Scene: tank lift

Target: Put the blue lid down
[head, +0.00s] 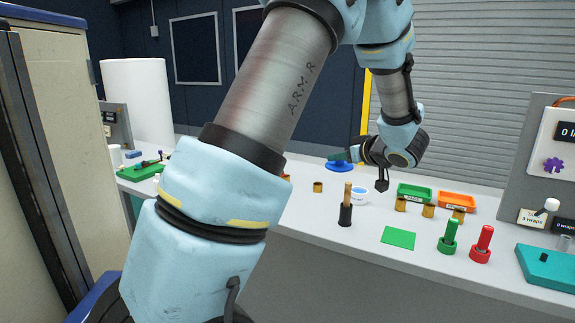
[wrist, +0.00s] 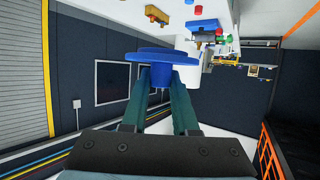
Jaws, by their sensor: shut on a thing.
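The blue lid (head: 340,168) is a flat disc with a knob, over the back part of the white bench in the head view. My gripper (head: 343,159) is shut on it, with the teal fingers reaching in from the right. In the wrist view the lid (wrist: 155,55) sits at the tips of my two fingers (wrist: 160,82), which close on its knob. I cannot tell whether the lid touches the bench top. A small white tub (head: 360,196) with a bluish top stands on the bench in front of my gripper.
The bench (head: 315,213) holds a black holder with a wooden handle (head: 346,207), several brass cups, a green tray (head: 414,192), an orange tray (head: 457,201), and green (head: 448,238) and red (head: 483,244) pegs. A green square (head: 398,238) lies bare near the front edge.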

